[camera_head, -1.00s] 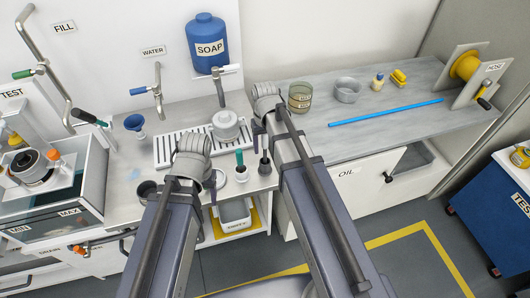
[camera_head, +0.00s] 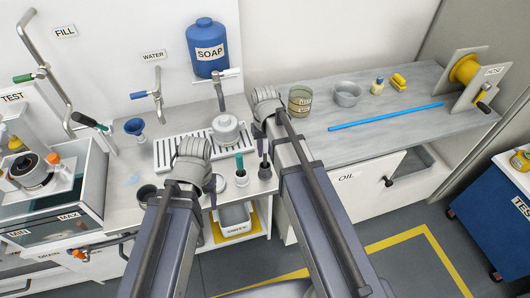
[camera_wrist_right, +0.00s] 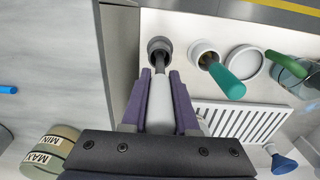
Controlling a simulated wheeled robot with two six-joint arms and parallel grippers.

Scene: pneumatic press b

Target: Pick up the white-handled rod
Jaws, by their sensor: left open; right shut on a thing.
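The white-handled rod (camera_wrist_right: 159,112) is between the two purple fingers of my right gripper (camera_wrist_right: 160,100) in the right wrist view. The gripper is shut on its white handle. The rod's dark shaft points into a small dark round holder (camera_wrist_right: 160,44); whether its tip is inside cannot be told. In the head view my right gripper (camera_head: 258,132) is above that holder (camera_head: 265,171), its fingers partly hidden by my arm. My left gripper (camera_head: 213,185) is open and empty over the counter's front part, left of the holders.
A green-handled tool (camera_wrist_right: 225,80) stands in a white holder close beside the rod. A drain rack (camera_head: 168,152) with a grey pot (camera_head: 226,128) is behind. A blue rod (camera_head: 385,117) lies on the right counter.

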